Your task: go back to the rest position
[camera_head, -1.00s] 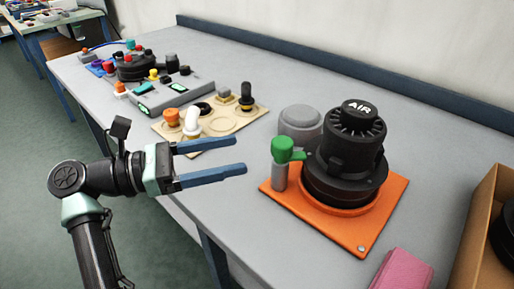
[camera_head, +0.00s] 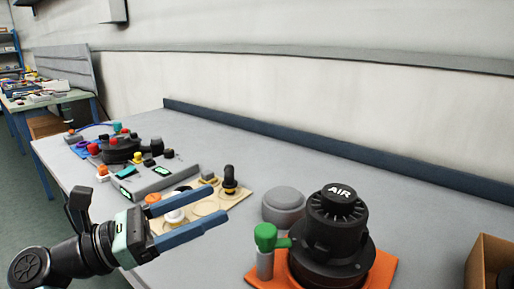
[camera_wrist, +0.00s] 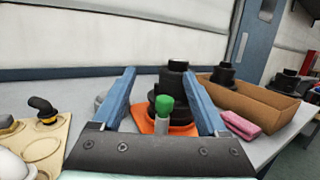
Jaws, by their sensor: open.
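My gripper (camera_head: 202,217) is open and empty, with its two blue fingers apart. In the head view it is at the lower left, in front of the beige tray, and its fingers point right toward the orange-plate fixture. In the wrist view the fingers (camera_wrist: 162,100) frame a green-topped valve (camera_wrist: 165,104) and part of a black unit, which stand farther off. In the head view the black unit marked AIR (camera_head: 338,225) stands upright on an orange plate (camera_head: 382,272), with the green valve (camera_head: 266,238) at its left. The gripper touches none of these.
A beige tray (camera_head: 237,200) holds several knobs, partly hidden by my fingers. A grey control box (camera_head: 160,182) and a black round assembly (camera_head: 120,148) lie farther left. A cardboard box (camera_head: 480,262) stands at the right. A pink block (camera_wrist: 241,124) lies beside it. The table's back strip is clear.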

